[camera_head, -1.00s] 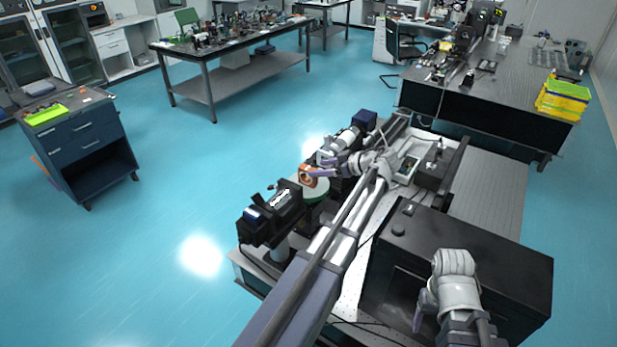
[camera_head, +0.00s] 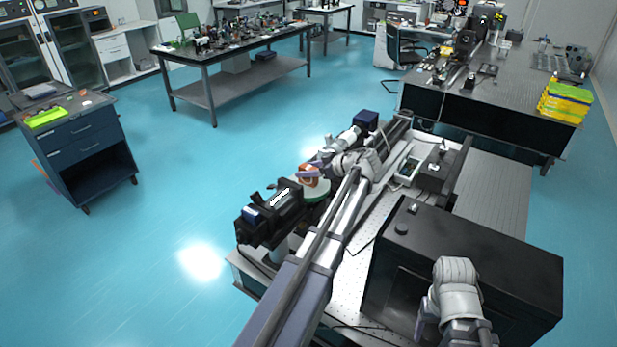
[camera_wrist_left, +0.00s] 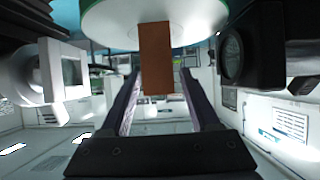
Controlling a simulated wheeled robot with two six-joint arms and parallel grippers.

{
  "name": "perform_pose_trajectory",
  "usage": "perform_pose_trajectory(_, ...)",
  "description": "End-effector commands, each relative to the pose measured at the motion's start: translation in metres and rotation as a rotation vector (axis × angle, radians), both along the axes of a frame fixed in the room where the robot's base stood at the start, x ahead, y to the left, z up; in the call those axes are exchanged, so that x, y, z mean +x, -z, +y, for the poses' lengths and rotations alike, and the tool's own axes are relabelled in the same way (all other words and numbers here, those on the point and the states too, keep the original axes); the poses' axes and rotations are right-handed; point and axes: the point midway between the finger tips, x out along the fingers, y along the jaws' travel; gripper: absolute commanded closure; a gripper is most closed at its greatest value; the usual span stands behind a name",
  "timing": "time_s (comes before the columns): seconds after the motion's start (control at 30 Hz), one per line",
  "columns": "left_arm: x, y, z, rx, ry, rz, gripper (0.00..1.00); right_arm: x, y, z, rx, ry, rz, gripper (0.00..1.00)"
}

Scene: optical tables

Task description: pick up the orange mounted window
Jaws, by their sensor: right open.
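The orange mounted window (camera_head: 309,182) stands on a round pale green-edged platform (camera_head: 318,192) among the optics on the bench. In the left wrist view the orange mount (camera_wrist_left: 155,60) appears as a narrow upright block against the white disc (camera_wrist_left: 105,22). My left gripper (camera_head: 307,172) is at the mount and partly covers it in the head view. In the wrist view its fingers (camera_wrist_left: 161,75) are apart, with the mount between them and a gap on each side. My right gripper (camera_head: 422,322) is low at the right, over the dark box, mostly hidden by its arm.
A black camera-like device (camera_head: 270,213) stands left of the platform, and a silver cylinder device (camera_head: 345,138) behind it. A large black box (camera_head: 470,250) fills the bench's right side. In the wrist view, bodies flank the fingers closely on both sides.

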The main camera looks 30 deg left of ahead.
Motion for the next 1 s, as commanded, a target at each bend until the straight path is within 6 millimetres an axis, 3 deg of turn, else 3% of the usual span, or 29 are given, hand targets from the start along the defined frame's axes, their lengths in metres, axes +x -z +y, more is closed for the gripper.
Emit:
perform_pose_trajectory(0.07, 0.0000, 0.0000, -0.0001, 0.000, 0.000, 0.000, 0.48, 0.0000, 0.0000, 0.0000, 0.000, 0.000, 0.000, 0.33)
perform_pose_trajectory(0.53, 0.0001, -0.0001, -0.0003, 0.000, 0.000, 0.000, 1.00, 0.0000, 0.0000, 0.0000, 0.000, 0.000, 0.000, 0.33)
perform_pose_trajectory(1.0, 0.0001, -0.0002, -0.0002, 0.001, 0.000, 0.000, 1.00, 0.0000, -0.0001, 0.0000, 0.000, 0.000, 0.000, 0.33)
